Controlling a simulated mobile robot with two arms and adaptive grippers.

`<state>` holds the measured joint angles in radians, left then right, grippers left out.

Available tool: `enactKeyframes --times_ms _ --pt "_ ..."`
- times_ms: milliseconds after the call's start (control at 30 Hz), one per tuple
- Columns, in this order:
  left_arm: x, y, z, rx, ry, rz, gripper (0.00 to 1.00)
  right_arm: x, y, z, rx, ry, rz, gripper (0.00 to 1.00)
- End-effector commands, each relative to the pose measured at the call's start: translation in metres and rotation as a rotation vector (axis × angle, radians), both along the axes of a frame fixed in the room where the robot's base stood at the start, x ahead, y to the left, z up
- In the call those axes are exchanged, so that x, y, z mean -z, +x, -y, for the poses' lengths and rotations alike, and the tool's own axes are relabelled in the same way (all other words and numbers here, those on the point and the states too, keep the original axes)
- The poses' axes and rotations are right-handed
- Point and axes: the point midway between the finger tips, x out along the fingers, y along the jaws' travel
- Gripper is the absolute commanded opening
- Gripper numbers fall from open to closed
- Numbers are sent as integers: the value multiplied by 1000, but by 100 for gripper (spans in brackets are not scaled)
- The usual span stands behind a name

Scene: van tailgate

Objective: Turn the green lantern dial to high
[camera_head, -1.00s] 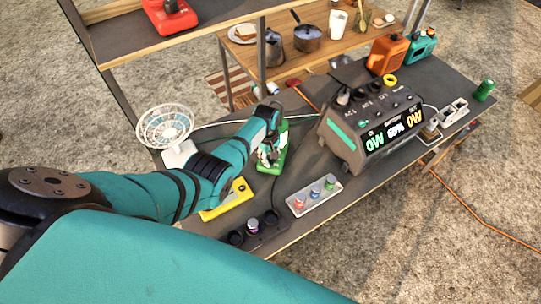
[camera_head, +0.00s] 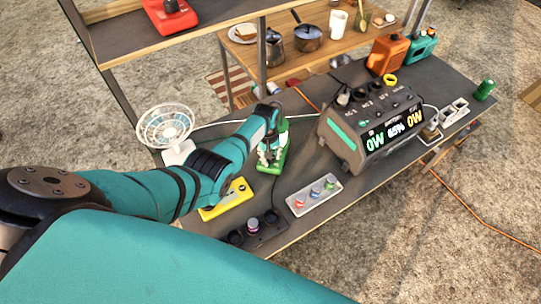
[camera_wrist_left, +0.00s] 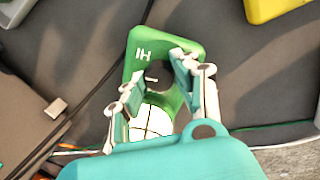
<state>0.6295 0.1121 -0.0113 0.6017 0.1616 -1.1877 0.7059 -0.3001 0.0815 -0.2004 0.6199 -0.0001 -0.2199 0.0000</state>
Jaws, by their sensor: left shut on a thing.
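The green lantern (camera_head: 281,151) lies on the dark bench, left of the power station. In the left wrist view its green body (camera_wrist_left: 140,44) shows white letters reading HI upside down and a white round part (camera_wrist_left: 152,121) below. Its dark dial (camera_wrist_left: 158,75) sits between the fingers, with a small pale mark on its left. My left gripper (camera_head: 268,157) is over the lantern, and in the wrist view its fingers (camera_wrist_left: 156,78) are shut on the dial from both sides. My right gripper is not in view.
A power station (camera_head: 370,125) with a lit display stands to the right. A yellow device (camera_head: 228,199), a grey panel with coloured knobs (camera_head: 314,195) and a dark knob panel (camera_head: 258,231) lie nearer. A white fan (camera_head: 166,128) stands at left. A shelf post (camera_head: 261,58) rises behind.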

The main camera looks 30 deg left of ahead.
Motion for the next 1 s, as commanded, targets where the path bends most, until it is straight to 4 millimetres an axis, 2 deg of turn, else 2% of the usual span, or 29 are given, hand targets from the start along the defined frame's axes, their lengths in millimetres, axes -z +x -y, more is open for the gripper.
enactKeyframes --times_ms 33,200,600,767,1000 --pt "0 0 0 0 0 1 32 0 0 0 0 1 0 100" --pt "0 0 0 -1 0 1 53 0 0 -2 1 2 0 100" --pt "-6 1 -1 -1 0 3 53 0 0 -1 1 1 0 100" --pt "-25 0 -2 0 0 4 53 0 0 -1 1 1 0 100" --pt "-74 -3 -4 -1 2 6 53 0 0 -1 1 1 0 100"
